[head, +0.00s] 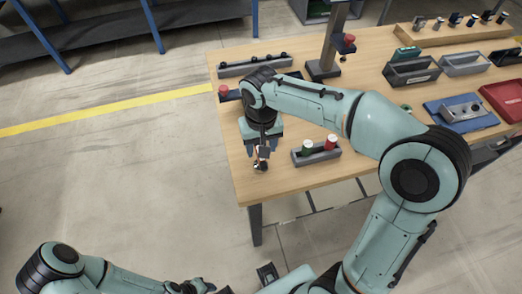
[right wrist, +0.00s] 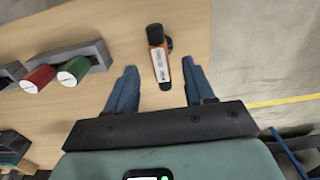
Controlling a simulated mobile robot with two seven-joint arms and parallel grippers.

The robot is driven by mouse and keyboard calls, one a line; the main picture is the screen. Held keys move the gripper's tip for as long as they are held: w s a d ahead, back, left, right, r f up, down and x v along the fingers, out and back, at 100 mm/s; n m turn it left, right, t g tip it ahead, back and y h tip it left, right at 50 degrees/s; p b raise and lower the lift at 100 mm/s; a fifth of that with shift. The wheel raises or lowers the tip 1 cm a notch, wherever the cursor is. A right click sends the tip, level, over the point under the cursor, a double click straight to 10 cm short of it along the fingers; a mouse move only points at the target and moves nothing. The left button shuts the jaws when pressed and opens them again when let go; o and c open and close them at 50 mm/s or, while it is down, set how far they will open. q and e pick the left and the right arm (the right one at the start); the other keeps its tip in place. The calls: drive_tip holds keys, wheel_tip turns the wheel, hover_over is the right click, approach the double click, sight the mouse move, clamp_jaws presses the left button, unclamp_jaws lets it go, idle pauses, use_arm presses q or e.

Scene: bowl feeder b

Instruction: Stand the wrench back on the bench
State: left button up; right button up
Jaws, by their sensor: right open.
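The wrench (right wrist: 161,62), orange with a white label and a black end, is between the fingers of my right gripper (right wrist: 160,88) in the right wrist view. Clear gaps show on both sides, so the gripper is open around it and not clamped. In the head view my right gripper (head: 262,155) points down over the bench's near left corner. There the fingers mostly hide the wrench, and I cannot tell whether it is upright or tilted. My left arm lies low at the bottom left of the head view; its fingers cannot be made out.
A grey holder (head: 317,155) with a green and a red cylinder stands just right of my right gripper. A dark post stand (head: 323,70), several bins and a blue tray (head: 461,109) are farther back. Bare wooden bench (head: 290,183) lies in front, ending at its edge.

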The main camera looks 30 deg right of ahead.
wheel_tip(320, 180, up, 8)
drive_tip(key=p, duration=0.1)
drive_tip(key=shift+f, duration=0.15)
idle(0.5)
